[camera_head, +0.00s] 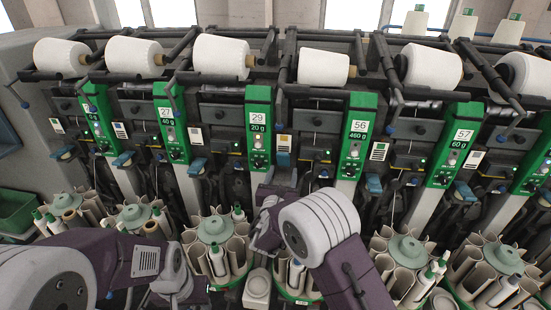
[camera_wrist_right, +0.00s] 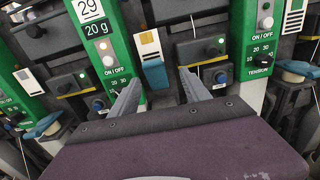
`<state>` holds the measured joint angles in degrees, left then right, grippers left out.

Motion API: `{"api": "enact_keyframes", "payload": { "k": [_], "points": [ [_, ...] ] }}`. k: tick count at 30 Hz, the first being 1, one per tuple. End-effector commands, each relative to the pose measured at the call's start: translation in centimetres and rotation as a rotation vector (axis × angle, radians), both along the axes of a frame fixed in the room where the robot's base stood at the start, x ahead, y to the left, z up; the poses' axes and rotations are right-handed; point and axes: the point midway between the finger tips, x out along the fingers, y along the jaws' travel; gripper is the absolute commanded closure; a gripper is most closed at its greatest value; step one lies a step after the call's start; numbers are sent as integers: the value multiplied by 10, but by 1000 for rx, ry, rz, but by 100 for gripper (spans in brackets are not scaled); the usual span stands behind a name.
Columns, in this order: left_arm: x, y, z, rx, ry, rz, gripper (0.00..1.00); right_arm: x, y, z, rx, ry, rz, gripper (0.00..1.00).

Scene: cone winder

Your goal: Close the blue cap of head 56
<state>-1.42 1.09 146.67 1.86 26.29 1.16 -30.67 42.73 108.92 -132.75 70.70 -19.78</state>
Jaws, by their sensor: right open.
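The green panel marked 56 (camera_head: 356,140) is right of centre in the head view. Between it and the panel marked 29 (camera_head: 258,140), a blue cap (camera_head: 283,159) stands upright under a small card, unlike the flatter caps along the row. The cap also shows in the wrist view (camera_wrist_right: 155,74). My right gripper (camera_head: 277,180) is in front of and below this cap. In the wrist view its two fingers (camera_wrist_right: 158,90) are apart and empty, with the cap between and beyond their tips; contact cannot be told. My left gripper (camera_head: 178,285) is low at left, its fingers not clear.
Other blue caps sit right of panel 56 (camera_head: 374,185) and left of panel 29 (camera_head: 197,167). White yarn packages (camera_head: 324,68) line the top. Round bobbin magazines (camera_head: 214,230) stand below, close to both arms. Knobs (camera_wrist_right: 220,77) stick out near the right finger.

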Motion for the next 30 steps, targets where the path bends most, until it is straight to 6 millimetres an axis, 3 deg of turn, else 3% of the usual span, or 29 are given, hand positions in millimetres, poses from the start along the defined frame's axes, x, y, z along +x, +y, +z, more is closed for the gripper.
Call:
{"api": "enact_keyframes", "payload": {
  "k": [5,10,21,30],
  "points": [
    [0,0,1,0,0,0,55,-5,18,-9,-9,16,33,45],
    [0,0,2,0,0,0,55,-1,19,-8,-8,15,35,45],
    [0,0,19,0,0,0,55,67,4,-7,-7,15,33,45],
    [0,0,21,0,0,0,55,84,1,-9,-8,16,34,45]
  ]
}}
